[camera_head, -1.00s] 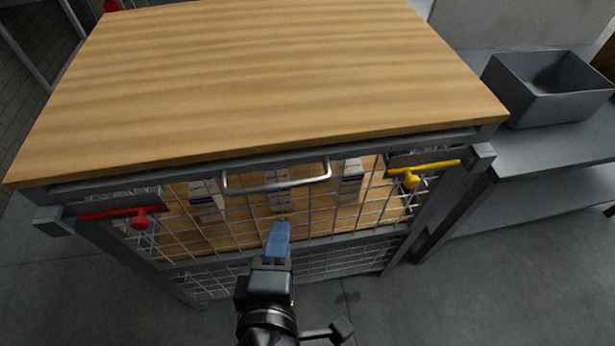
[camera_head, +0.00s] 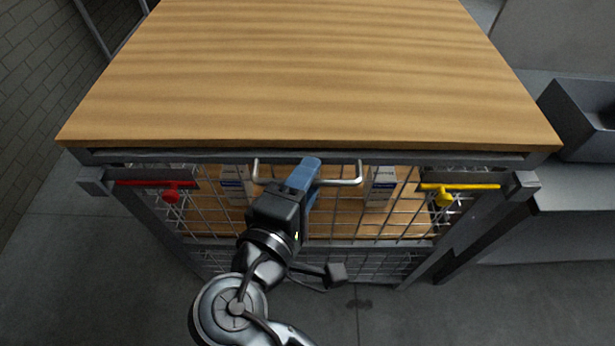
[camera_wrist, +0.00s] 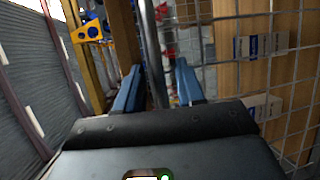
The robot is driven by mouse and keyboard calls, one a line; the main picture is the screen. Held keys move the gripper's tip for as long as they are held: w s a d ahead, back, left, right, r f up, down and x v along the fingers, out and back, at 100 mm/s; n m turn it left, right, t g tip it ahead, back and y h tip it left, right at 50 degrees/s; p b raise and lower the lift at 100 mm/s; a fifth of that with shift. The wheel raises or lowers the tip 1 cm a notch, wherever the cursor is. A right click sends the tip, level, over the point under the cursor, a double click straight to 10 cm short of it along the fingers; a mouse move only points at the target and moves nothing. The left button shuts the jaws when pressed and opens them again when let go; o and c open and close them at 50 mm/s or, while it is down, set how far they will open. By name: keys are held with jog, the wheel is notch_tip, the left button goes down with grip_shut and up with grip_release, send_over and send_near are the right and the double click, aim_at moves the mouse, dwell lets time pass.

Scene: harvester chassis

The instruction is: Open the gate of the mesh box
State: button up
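The mesh box has a wire mesh gate (camera_head: 335,222) on its front, upright under the wooden top. A silver bar handle (camera_head: 346,182) runs across the gate's upper middle. In the wrist view the handle (camera_wrist: 153,55) passes between the two blue fingers of my gripper (camera_wrist: 158,85), with gaps visible on both sides. In the head view my gripper (camera_head: 312,165) overlaps the middle of the handle and hides that part. A red latch (camera_head: 155,184) lies level at the gate's left, and a yellow latch (camera_head: 462,187) lies level at its right.
The wooden top (camera_head: 310,75) overhangs just above the handle. Small white boxes (camera_head: 380,185) stand inside behind the mesh. A grey bin (camera_head: 585,125) sits on a grey bench (camera_head: 575,190) at the right. The floor in front is clear.

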jog(key=shift+w+d, duration=0.1)
jog(key=shift+w, duration=0.05)
jog(key=shift+c, duration=0.3)
grip_shut()
dwell(0.3)
